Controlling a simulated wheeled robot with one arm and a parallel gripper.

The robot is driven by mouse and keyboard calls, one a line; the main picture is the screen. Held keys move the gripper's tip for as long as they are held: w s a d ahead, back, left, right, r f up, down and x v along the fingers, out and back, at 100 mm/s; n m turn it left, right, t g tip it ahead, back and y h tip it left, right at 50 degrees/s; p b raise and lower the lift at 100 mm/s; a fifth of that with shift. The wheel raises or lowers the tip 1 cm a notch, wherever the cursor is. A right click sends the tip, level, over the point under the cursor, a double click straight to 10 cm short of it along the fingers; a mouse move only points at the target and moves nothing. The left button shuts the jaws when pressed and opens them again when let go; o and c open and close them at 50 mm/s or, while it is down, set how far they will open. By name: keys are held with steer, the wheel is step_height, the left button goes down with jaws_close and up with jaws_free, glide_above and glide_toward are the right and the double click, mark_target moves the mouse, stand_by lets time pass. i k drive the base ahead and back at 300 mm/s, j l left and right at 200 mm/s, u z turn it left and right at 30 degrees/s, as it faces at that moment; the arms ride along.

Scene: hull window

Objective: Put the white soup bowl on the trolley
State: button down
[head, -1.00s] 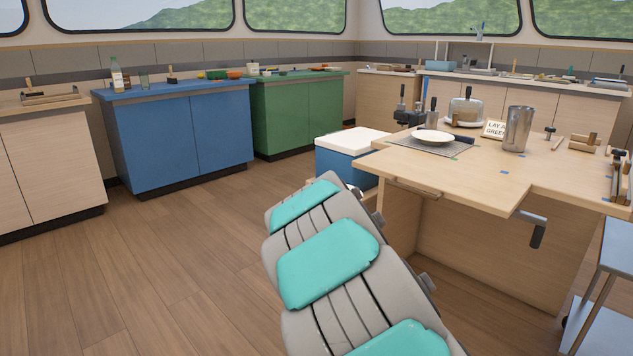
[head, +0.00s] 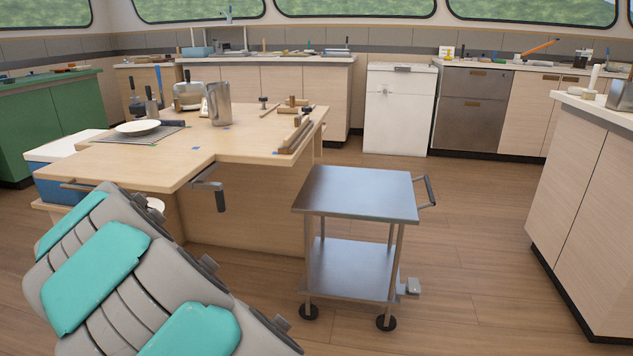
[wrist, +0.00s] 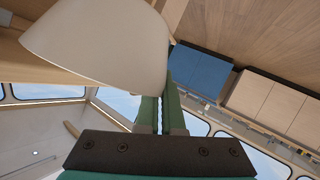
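The white soup bowl (wrist: 100,42) fills the upper left of the wrist view, close to the camera. My gripper's green fingers (wrist: 166,100) are close together at the bowl's wall and appear shut on it. In the head view a small white part of the bowl (head: 156,204) shows past my arm, beside the worktable; my gripper is hidden there. The steel trolley (head: 360,194) stands right of the worktable. Its flat top is bare, and it has a lower shelf (head: 350,268) and a handle at the right.
The wooden worktable (head: 175,170) carries a white plate (head: 138,128) on a grey mat, a metal pitcher (head: 218,104) and wooden tools. A crank (head: 212,190) juts from its front edge. A counter (head: 590,210) stands at right. Floor is clear between trolley and counter.

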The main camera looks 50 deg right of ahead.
mark_target(365, 192)
steer(key=k+l, duration=0.1)
steer(key=l, duration=0.3)
steer(key=k+l, duration=0.15)
steer(key=l, duration=0.3)
steer(key=k+l, duration=0.1)
steer(key=l, duration=0.3)
steer(key=k+l, duration=0.15)
steer(key=l, duration=0.25)
steer(key=z, duration=0.05)
